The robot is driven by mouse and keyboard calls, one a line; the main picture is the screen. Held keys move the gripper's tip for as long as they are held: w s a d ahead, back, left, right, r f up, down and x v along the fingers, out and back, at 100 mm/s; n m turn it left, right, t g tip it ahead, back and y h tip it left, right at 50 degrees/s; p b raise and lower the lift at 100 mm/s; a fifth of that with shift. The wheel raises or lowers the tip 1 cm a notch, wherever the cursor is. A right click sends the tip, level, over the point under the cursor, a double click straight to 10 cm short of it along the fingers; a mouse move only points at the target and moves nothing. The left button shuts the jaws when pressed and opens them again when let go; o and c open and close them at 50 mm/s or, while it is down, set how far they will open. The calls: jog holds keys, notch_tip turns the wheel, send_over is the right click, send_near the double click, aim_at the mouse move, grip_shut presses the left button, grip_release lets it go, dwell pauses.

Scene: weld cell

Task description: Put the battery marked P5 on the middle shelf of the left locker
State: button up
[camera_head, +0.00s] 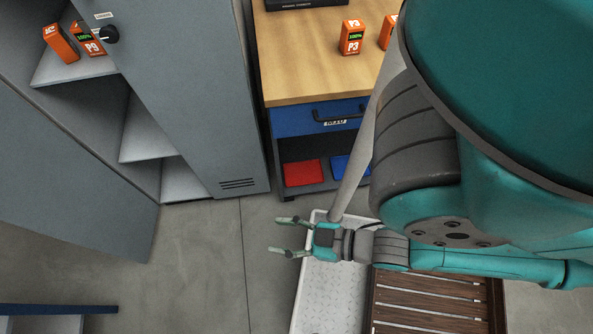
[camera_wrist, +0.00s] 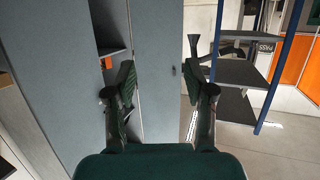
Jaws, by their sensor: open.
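A grey locker (camera_head: 195,105) stands open at the left of the head view. Its upper visible shelf (camera_head: 62,75) holds two orange batteries, one marked P9 (camera_head: 90,42) and one tilted with a hard-to-read mark (camera_head: 61,43). A lower shelf (camera_head: 145,140) shows empty in its visible part. No battery legibly marked P5 shows. My gripper (camera_head: 273,236) is open and empty, over the floor in front of the locker and workbench. In the wrist view my gripper (camera_wrist: 160,78) points toward grey locker fronts (camera_wrist: 157,50), with a small orange thing (camera_wrist: 107,62) inside an opening.
A wooden-topped workbench (camera_head: 300,80) bears a battery marked P3 (camera_head: 352,38) and another orange battery (camera_head: 388,32), partly hidden by my arm. Red (camera_head: 304,173) and blue (camera_head: 349,166) bins sit below. A blue-post rack (camera_wrist: 272,75) stands right in the wrist view. Floor (camera_head: 200,245) before the locker is clear.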

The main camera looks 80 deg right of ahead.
jog(key=s+r, duration=0.3)
jog(key=shift+r, duration=0.15)
dwell(0.4)
jog(key=shift+c, duration=1.2)
jog(key=shift+a, duration=0.2)
